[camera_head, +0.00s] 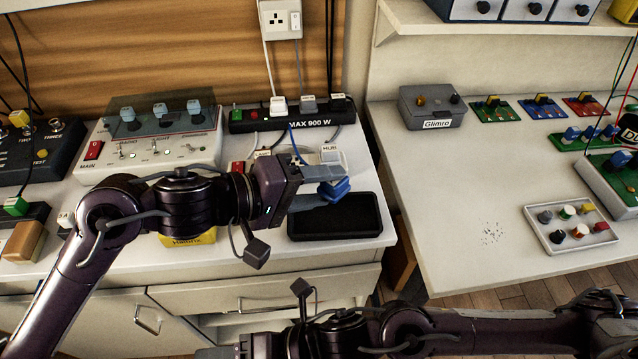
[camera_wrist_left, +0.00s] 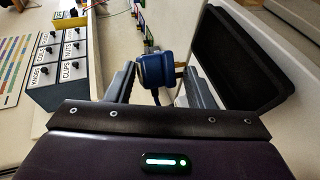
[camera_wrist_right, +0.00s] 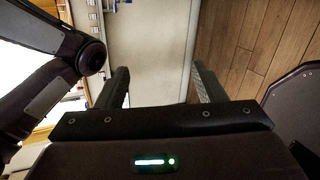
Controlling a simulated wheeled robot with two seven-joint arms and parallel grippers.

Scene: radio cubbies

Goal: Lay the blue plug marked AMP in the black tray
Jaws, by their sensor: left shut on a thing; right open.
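The blue plug (camera_head: 337,188) is between the fingertips of my left gripper (camera_head: 322,193), which is shut on it. It also shows at the fingertips in the left wrist view (camera_wrist_left: 156,69). No AMP marking is legible on it. The black tray (camera_head: 335,229) lies on the white counter, empty in its visible part; the gripper and plug are over its far edge in the head view. The tray also shows at right in the left wrist view (camera_wrist_left: 232,75), apart from the plug. My right gripper (camera_wrist_right: 162,82) is open and empty, facing a pale surface and wooden floor.
A black power strip (camera_head: 375,121) with several plugs stands behind the tray. A grey switch box (camera_head: 160,140) stands to the left, a yellow box (camera_head: 188,239) under my left arm. The right table holds a white parts tray (camera_head: 541,231) and a grey box (camera_head: 432,105); its middle is mostly clear.

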